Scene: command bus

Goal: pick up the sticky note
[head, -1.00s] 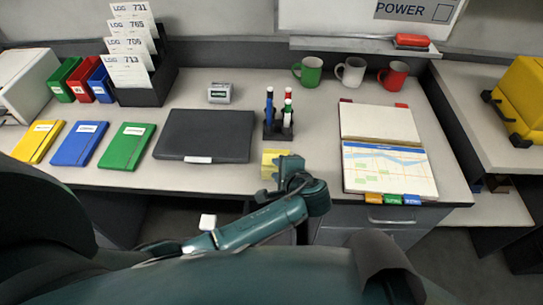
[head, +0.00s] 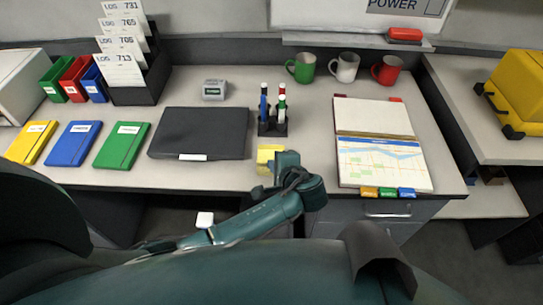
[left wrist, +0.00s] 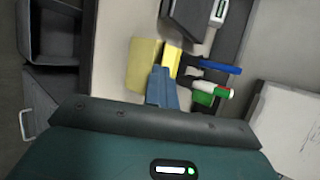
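The yellow sticky note (head: 266,154) lies at the front edge of the desk, below the marker holder. My left gripper (head: 284,163) is at its right side and covers part of it. In the left wrist view, a pale yellow face (left wrist: 143,64) and a brighter yellow strip (left wrist: 172,60) show just beyond the blue fingers (left wrist: 162,88). The fingers are close to or touching the yellow; whether they are closed on it is unclear. My right gripper is not in view.
The marker holder (head: 272,126) stands just behind the note. A black laptop-like case (head: 203,133) lies to the left, and an open binder with a map (head: 383,164) to the right. Green (head: 301,67), white (head: 345,67) and red mugs (head: 387,71) stand at the back.

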